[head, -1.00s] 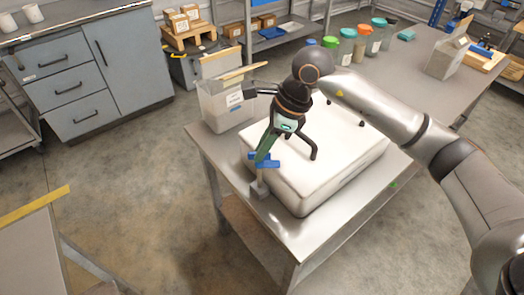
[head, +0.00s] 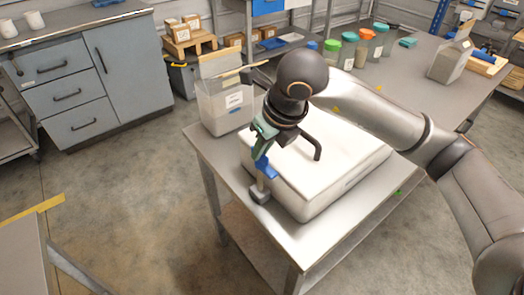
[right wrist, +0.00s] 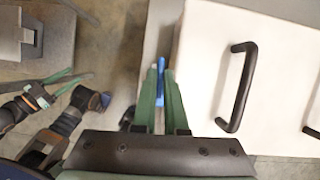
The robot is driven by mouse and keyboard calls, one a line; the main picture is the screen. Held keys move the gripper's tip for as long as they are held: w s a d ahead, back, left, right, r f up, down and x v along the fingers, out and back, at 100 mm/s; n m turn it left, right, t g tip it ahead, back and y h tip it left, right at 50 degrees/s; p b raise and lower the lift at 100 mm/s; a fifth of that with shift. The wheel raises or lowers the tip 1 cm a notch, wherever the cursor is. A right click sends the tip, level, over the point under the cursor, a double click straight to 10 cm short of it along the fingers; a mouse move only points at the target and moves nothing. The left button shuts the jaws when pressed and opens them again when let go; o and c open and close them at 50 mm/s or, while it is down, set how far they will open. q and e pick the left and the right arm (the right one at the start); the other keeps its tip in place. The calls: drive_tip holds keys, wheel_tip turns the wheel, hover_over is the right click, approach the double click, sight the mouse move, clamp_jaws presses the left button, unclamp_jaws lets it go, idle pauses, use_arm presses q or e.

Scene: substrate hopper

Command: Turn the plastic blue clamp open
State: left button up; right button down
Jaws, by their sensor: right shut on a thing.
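The blue clamp (head: 266,168) is at the near left corner of the white-topped box (head: 335,150), above a grey block (head: 260,192) on the table. My right gripper (head: 263,146) points down at the clamp with its green fingers shut on it. In the right wrist view the blue clamp (right wrist: 169,88) shows between the two green fingers (right wrist: 162,92), which hide part of it. My left gripper (right wrist: 62,78) seems to show at the left of the right wrist view, away from the clamp; its finger opening is unclear.
Black handles (head: 312,138) stand up from the box's top close to my right gripper. A clear bin (head: 222,108) stands behind and left of the box. Jars with coloured lids (head: 348,48) are farther back. The table's front left edge is close to the clamp.

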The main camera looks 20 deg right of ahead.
use_arm(q)
drive_tip(key=shift+w+f, duration=0.15)
use_arm(e)
drive_tip(key=shift+m, duration=0.5)
use_arm(q)
drive_tip(key=shift+s+f, duration=0.1)
drive_tip(key=shift+s, duration=0.1)
use_arm(e)
drive_tip(key=c, duration=1)
unclamp_jaws()
use_arm(q)
drive_tip(key=shift+s, duration=0.1)
use_arm(e)
drive_tip(key=shift+o, duration=0.2)
use_arm(q)
drive_tip(key=shift+a+r, duration=0.1)
drive_tip(key=shift+r, duration=0.1)
use_arm(e)
drive_tip(key=v, duration=1.2)
drive_tip(key=shift+s+a+r, duration=0.15)
drive_tip(key=shift+r, duration=0.1)
use_arm(q)
drive_tip(key=shift+s, duration=0.1)
